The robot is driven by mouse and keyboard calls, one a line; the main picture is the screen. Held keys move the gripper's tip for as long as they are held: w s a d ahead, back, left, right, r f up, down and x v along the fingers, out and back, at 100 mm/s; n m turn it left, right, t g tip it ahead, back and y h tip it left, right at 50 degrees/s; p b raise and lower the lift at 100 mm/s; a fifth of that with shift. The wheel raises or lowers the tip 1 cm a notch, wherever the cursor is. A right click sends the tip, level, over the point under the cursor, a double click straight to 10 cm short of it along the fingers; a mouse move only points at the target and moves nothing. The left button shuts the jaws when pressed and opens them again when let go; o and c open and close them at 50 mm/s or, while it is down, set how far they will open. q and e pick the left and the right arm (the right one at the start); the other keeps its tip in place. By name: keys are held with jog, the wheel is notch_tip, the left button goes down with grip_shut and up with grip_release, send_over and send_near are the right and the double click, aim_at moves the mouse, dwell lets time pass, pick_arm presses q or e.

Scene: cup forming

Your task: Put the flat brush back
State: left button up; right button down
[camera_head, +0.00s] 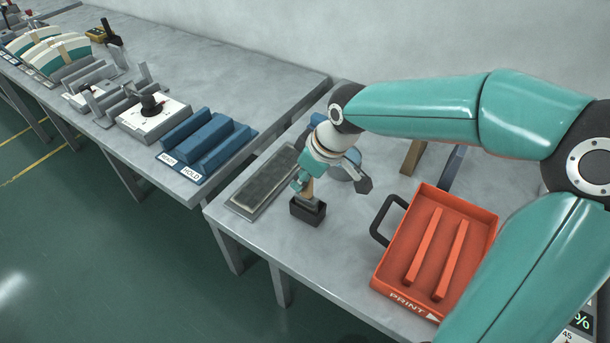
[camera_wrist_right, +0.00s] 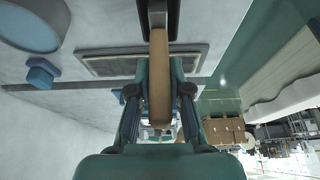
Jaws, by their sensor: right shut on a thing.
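My right gripper (camera_head: 304,183) is shut on the tan handle of the flat brush (camera_head: 309,189). In the right wrist view the handle (camera_wrist_right: 159,85) runs between the two teal fingers, its far end reaching into a dark holder (camera_wrist_right: 158,14). In the head view the brush stands roughly upright, its lower end in or just over the small black holder (camera_head: 307,210) near the table's front edge. The brush's bristles are hidden, so I cannot tell whether it rests on the bottom. My left gripper is not in view.
A dark framed plate (camera_head: 266,183) lies left of the holder. An orange tray marked PRINT (camera_head: 411,268) with two bars and a black handle is at right. A blue round thing (camera_head: 349,168) is partly behind my gripper. Another bench with blue blocks (camera_head: 209,141) stands left, across a gap.

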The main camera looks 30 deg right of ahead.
jog(key=shift+f, duration=0.2)
jog(key=c, duration=1)
grip_release()
jog(key=v, duration=1.2)
jog(key=shift+s+f, duration=0.1)
jog(key=shift+s, duration=0.05)
